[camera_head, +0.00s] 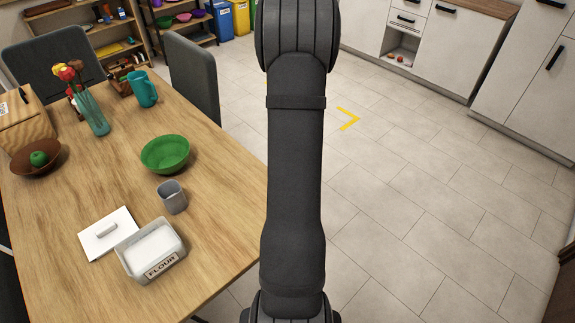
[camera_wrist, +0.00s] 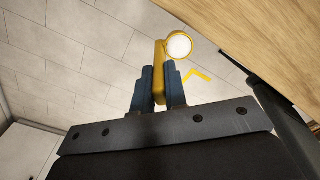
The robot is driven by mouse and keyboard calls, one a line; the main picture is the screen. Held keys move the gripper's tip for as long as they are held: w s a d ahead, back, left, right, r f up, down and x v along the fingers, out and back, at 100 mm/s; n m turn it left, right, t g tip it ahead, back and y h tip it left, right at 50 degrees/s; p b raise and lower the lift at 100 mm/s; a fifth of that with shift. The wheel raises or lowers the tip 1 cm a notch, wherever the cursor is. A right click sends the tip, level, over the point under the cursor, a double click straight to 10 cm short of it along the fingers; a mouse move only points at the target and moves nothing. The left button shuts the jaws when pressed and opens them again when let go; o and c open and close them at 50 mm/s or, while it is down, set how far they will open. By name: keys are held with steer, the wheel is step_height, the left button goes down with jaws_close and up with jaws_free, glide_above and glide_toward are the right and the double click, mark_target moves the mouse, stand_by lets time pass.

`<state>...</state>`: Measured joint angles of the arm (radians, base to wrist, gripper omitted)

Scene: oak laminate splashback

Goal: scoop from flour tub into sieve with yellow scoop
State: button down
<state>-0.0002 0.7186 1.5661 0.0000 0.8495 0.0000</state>
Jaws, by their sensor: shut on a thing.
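The flour tub (camera_head: 152,254), white with a FLOUR label, stands open on the wooden table with white flour inside. Its white lid (camera_head: 108,235) lies beside it to the left. In the wrist view my gripper (camera_wrist: 161,76) is shut on the handle of the yellow scoop (camera_wrist: 160,62). The scoop's round bowl has a white fill that looks like flour. The scoop is over the tiled floor in that view, near the table's edge. A grey cup (camera_head: 172,197) and a green bowl (camera_head: 165,155) stand behind the tub; I cannot tell which is the sieve. My gripper is hidden in the head view.
The table (camera_head: 215,200) also holds a teal mug (camera_head: 143,89), a vase with flowers (camera_head: 93,115), a brown bowl with a green apple (camera_head: 36,160) and a wooden box. Chairs stand behind it. The table's right part is clear.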

steer(key=s+a+r+n, duration=0.1)
steer(key=a+r, duration=0.4)
steer(key=a, duration=0.3)
steer(key=a+r+n, duration=0.2)
steer(key=a+r, duration=0.3)
steer(key=a, duration=0.4)
steer(key=s+a+r+n+t, duration=0.1)
steer(key=s+a+r, duration=0.4)
steer(key=a, duration=0.3)
steer(key=s+a+r+n+t, duration=0.1)
steer(key=s+a+r+t, duration=0.1)
steer(key=s+a+r, duration=0.4)
steer(key=a, duration=0.2)
steer(key=shift+a+n+h, duration=0.35)
steer(key=shift+n+h, duration=0.05)
steer(key=shift+s, duration=0.15)
steer(key=shift+s+a+f+t, duration=0.15)
steer(key=shift+s+t, duration=0.4)
steer(key=shift+t, duration=0.25)
steer(key=shift+s+a+t+h, duration=0.15)
steer(key=shift+s+t+h, duration=0.35)
steer(key=shift+t, duration=0.2)
